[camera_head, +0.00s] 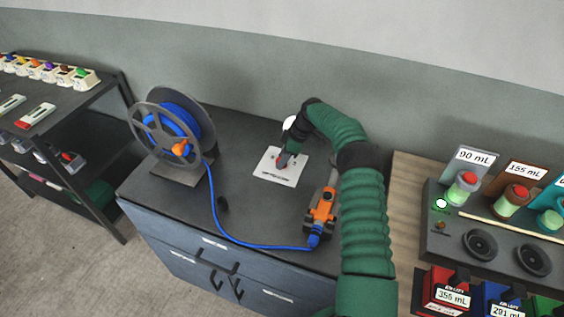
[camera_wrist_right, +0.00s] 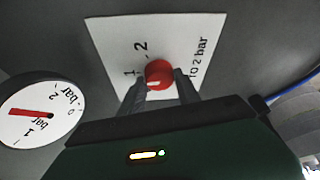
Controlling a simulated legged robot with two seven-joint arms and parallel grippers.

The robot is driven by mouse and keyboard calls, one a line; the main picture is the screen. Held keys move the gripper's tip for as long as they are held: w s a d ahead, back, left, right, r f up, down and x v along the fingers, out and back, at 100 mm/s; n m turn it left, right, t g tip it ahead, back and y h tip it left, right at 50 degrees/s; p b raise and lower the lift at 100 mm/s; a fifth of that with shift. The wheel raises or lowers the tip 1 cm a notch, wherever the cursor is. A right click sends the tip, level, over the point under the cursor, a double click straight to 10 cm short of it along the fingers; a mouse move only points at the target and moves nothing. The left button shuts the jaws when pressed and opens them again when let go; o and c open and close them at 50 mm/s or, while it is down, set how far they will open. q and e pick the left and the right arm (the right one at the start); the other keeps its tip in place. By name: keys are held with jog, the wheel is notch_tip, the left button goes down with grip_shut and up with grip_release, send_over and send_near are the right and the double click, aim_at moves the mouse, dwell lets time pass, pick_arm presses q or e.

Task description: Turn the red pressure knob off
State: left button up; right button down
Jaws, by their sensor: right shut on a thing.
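The red pressure knob (camera_wrist_right: 160,74) sits on a white labelled plate (camera_head: 272,176) on top of the dark cabinet. My right gripper (camera_head: 284,159) reaches down over the plate, and its two fingers (camera_wrist_right: 162,88) are shut on the knob in the right wrist view. The plate carries bar markings, and it also shows in the wrist view (camera_wrist_right: 118,38). A round white gauge (camera_wrist_right: 42,110) with a red needle stands beside the plate; its dial reads in bar. In the head view the gripper hides most of the knob. My left gripper is not in view.
A reel of blue hose (camera_head: 172,128) stands on the cabinet's left, its hose running to an orange tool (camera_head: 321,210) beside my right arm. A dispenser station with labelled bottles (camera_head: 462,188) is at right. A shelf (camera_head: 65,100) stands at left.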

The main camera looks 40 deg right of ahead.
jog(key=shift+d+r+n+b, duration=0.15)
jog(key=shift+n+b, duration=0.1)
jog(key=shift+n, duration=0.25)
jog(key=shift+d+f+n+b, duration=0.1)
jog(key=shift+n+b, duration=0.1)
jog(key=shift+n, duration=0.3)
jog(key=shift+r+g+y, duration=0.1)
jog(key=shift+g+y, duration=0.2)
jog(key=c, duration=1.1)
grip_release()
jog(key=shift+o, duration=1.1)
